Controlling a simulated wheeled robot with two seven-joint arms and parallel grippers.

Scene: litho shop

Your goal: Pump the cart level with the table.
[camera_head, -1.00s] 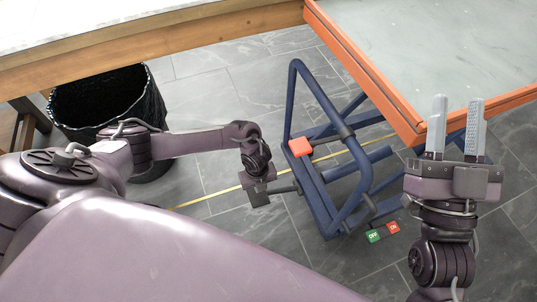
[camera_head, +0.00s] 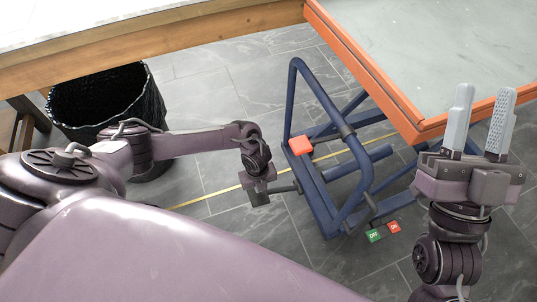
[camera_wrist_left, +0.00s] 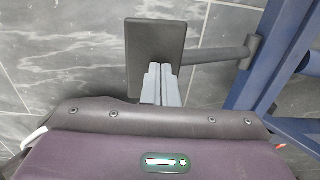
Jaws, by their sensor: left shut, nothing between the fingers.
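The cart has a blue tube frame (camera_head: 350,190) and a grey top with an orange rim (camera_head: 380,85). The wooden-edged table (camera_head: 180,42) is at the upper left; I cannot tell their heights apart exactly. A dark pedal plate (camera_head: 259,197) sticks out from the frame on a bar. It also shows in the left wrist view (camera_wrist_left: 155,28). My left gripper (camera_wrist_left: 160,68) is shut and empty, its fingertips over the plate; contact is unclear. In the head view my left gripper (camera_head: 257,182) is just above the plate. My right gripper (camera_head: 485,92) is open and empty beside the cart top.
A red block (camera_head: 301,145) sits on the frame. A green OFF pad (camera_head: 374,235) and a red ON pad (camera_head: 393,227) sit low at its near side. A black bin (camera_head: 105,105) stands by the table. Grey tiled floor with a yellow line is clear between.

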